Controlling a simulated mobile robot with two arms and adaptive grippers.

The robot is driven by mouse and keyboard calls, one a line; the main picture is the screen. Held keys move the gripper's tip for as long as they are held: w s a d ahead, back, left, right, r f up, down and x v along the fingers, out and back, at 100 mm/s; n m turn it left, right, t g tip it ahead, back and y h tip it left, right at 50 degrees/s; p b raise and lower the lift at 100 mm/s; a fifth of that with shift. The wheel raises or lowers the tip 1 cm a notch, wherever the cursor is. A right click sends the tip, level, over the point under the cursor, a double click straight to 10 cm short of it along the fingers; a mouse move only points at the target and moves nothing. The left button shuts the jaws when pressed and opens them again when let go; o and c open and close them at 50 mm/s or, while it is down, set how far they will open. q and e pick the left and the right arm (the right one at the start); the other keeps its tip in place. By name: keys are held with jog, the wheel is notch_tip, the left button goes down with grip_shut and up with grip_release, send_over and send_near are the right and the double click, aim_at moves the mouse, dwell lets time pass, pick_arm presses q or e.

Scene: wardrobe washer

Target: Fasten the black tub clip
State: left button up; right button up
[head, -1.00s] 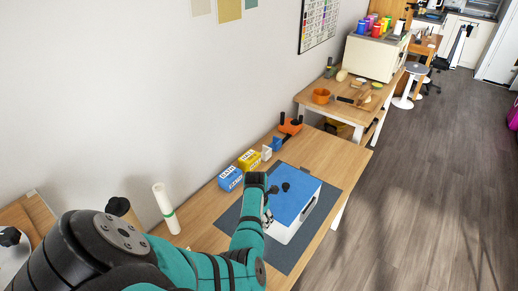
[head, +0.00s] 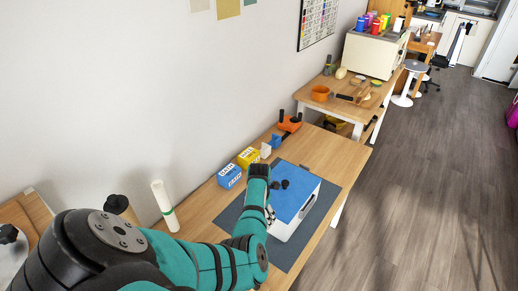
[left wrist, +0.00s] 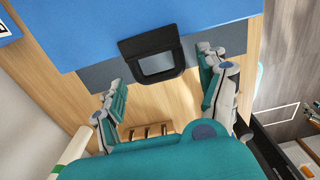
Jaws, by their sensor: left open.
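The tub (head: 288,229) is a white box with a blue lid (head: 296,200), standing on a dark grey mat (head: 228,218). The lid also fills the top of the left wrist view (left wrist: 150,22). The black clip (left wrist: 133,48) is a squared loop at the lid's edge in that view, sticking out past it. My left gripper (left wrist: 165,88) is open and empty, its two fingers apart on either side of the clip and not touching it. In the head view the left gripper (head: 269,215) is beside the tub's near end, partly hidden by my arm.
Blue (head: 229,176) and yellow (head: 248,158) boxes stand along the wall side of the table. A white roll (head: 164,205) stands upright at the near left. Orange clamp-like tools (head: 290,124) lie at the far end. The table right of the mat is clear.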

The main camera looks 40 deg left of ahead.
pick_arm(q)
notch_tip(320, 180, up, 12)
dwell(0.5)
dwell(0.4)
